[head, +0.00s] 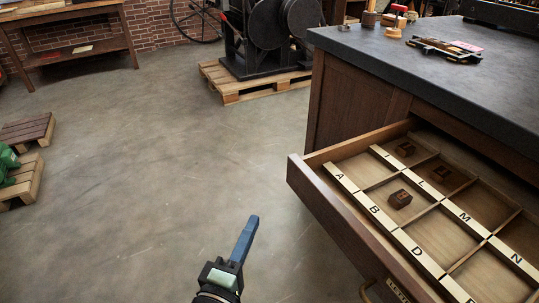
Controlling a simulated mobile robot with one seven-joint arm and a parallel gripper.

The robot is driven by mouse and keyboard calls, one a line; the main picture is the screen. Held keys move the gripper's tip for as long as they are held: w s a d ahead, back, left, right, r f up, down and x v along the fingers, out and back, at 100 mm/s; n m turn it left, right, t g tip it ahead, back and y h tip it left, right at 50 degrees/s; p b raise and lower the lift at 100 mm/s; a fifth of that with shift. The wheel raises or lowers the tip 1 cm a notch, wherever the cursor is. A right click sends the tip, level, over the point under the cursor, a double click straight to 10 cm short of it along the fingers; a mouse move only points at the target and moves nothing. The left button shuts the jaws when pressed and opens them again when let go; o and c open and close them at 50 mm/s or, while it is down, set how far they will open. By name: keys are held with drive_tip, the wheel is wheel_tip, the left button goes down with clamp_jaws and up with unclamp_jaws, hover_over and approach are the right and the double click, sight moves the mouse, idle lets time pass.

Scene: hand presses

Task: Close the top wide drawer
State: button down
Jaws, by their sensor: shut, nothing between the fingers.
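The wide drawer (345,214) is pulled out from the upper part of the dark wooden cabinet (343,108) at the right. It is divided into compartments with cream letter strips, and a few small wooden type blocks (399,199) lie inside. Part of a brass handle (367,291) shows on its front at the bottom edge. My gripper (248,228) is shut and empty, with blue fingers pointing up and slightly right. It is to the left of the drawer front, apart from it, over the floor. The drawer's near right part is cut off by the frame.
The dark countertop (440,65) above the drawer holds tools and small items. A black press (270,40) stands on a pallet (262,88) at the back. A wooden table (66,15) and low pallets (27,131) are at the left. The middle floor is clear.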

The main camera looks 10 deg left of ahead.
drive_tip(key=b, duration=0.1)
approach(289, 173)
drive_tip(key=w, duration=0.5)
drive_tip(key=shift+w+d+f, duration=0.1)
drive_tip(key=shift+w+d, duration=0.25)
drive_tip(key=shift+w, duration=0.2)
drive_tip(key=shift+d, duration=0.1)
